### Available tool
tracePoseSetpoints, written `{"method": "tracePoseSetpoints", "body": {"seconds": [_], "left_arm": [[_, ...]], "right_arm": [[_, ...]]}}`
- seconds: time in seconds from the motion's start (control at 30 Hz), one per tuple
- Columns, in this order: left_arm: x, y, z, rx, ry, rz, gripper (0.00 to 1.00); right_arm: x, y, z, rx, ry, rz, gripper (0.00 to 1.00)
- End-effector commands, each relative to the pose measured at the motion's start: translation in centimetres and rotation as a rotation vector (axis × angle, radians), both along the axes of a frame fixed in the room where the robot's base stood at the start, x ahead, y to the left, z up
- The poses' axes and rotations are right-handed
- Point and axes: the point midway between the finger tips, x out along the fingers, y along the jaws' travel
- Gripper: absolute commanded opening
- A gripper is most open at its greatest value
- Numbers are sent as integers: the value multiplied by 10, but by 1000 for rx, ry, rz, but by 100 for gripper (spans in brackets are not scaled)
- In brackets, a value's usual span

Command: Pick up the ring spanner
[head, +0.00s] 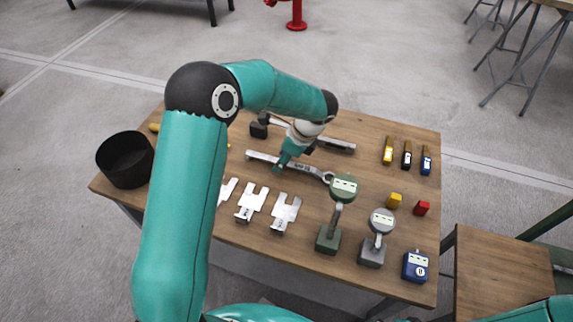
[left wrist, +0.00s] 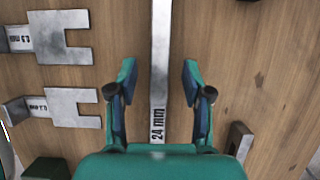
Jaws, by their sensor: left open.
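The ring spanner (head: 312,171) is a long grey bar lying on the wooden table, marked with a size along its shank. In the left wrist view the spanner (left wrist: 159,60) runs upright through the middle, with "24 mm" readable near the palm; its ends are out of that view. My left gripper (head: 283,163) is over the spanner's shank, and my arm partly covers the area behind. In the left wrist view my left gripper (left wrist: 159,80) is open, one finger on each side of the shank, with visible gaps. My right gripper is not in view.
Slotted metal plates (head: 252,203) lie in front of the spanner. A green-faced gauge (head: 343,187) stands close to its right end. A hammer-like dark head (head: 259,130) and a grey bar (head: 335,145) lie behind. A black bin (head: 125,165) stands at the left.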

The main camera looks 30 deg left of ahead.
Motion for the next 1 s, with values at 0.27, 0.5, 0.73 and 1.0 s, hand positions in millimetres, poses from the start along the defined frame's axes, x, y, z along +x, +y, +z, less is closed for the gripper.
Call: {"method": "tracePoseSetpoints", "body": {"seconds": [0.27, 0.5, 0.73, 1.0], "left_arm": [[-1, 3, -6, 0, -1, 1, 50], [0, 3, -6, 0, -1, 1, 13], [0, 3, -6, 0, -1, 0, 0], [0, 2, -5, 0, -2, -1, 0]], "right_arm": [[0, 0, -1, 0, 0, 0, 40], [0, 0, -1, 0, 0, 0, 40], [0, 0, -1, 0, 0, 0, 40], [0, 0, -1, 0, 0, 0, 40]]}}
